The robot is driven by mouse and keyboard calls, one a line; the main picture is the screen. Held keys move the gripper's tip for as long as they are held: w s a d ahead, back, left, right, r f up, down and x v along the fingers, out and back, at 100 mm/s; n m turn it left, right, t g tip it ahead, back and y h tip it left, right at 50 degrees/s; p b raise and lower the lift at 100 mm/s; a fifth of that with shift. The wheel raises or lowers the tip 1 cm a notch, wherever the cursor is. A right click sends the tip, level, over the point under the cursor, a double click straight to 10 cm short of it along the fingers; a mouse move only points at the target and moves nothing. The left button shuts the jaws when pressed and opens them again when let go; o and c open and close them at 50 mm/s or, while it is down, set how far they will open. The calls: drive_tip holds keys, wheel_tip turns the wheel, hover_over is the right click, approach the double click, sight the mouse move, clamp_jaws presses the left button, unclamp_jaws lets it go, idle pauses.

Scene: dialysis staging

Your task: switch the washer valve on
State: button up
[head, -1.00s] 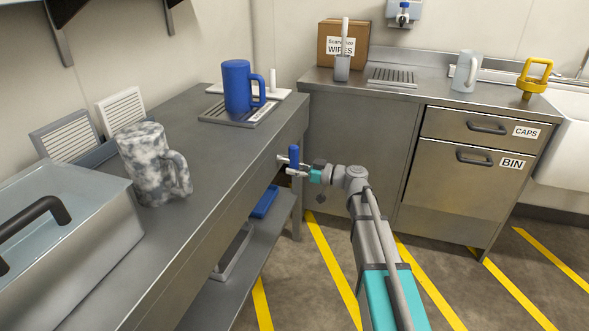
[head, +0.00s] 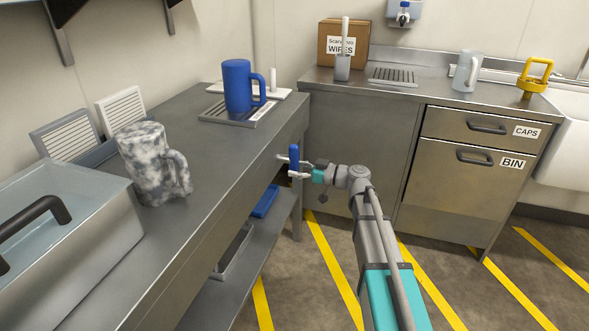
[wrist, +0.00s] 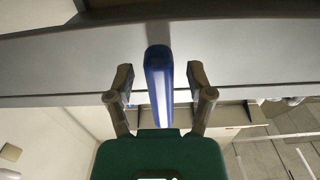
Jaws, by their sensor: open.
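The blue valve lever (head: 293,158) stands upright at the front edge of the steel counter, near its far end. My gripper (head: 298,169) is at the lever, reaching in from the right. In the wrist view the blue lever (wrist: 158,85) lies between the two fingers of my gripper (wrist: 160,80), with a visible gap on each side. The fingers are open and not closed on it. The valve body behind the lever is mostly hidden.
A blue mug (head: 238,86) stands on a drip tray (head: 222,117) above the lever. A marbled mug (head: 152,170) and a water-filled basin (head: 110,235) are nearer on the counter (head: 190,235). A cabinet (head: 452,195) stands to the right. Striped floor lies between.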

drive_tip(key=v, duration=1.1)
drive_tip(key=shift+s+d, duration=0.1)
drive_tip(key=s+a+f+m+g+h+p, duration=0.2)
drive_tip(key=s+f+m+g+h, duration=0.2)
drive_tip(key=s+f+m+h, duration=0.55)
drive_tip(key=s+d+f+m+g+h+p, duration=0.1)
drive_tip(key=s+d+f+m+h, duration=0.15)
drive_tip(key=s+d+h, duration=0.2)
drive_tip(key=s+d+f+m+g+h, duration=0.1)
drive_tip(key=s+d+f+m+h, duration=0.1)
drive_tip(key=s+d+f+h, duration=0.3)
wheel_tip(320, 180, up, 40)
drive_tip(key=a+y+p, duration=0.1)
drive_tip(key=p, duration=3.7)
drive_tip(key=shift+s+y, duration=0.4)
drive_tip(key=shift+s, duration=0.1)
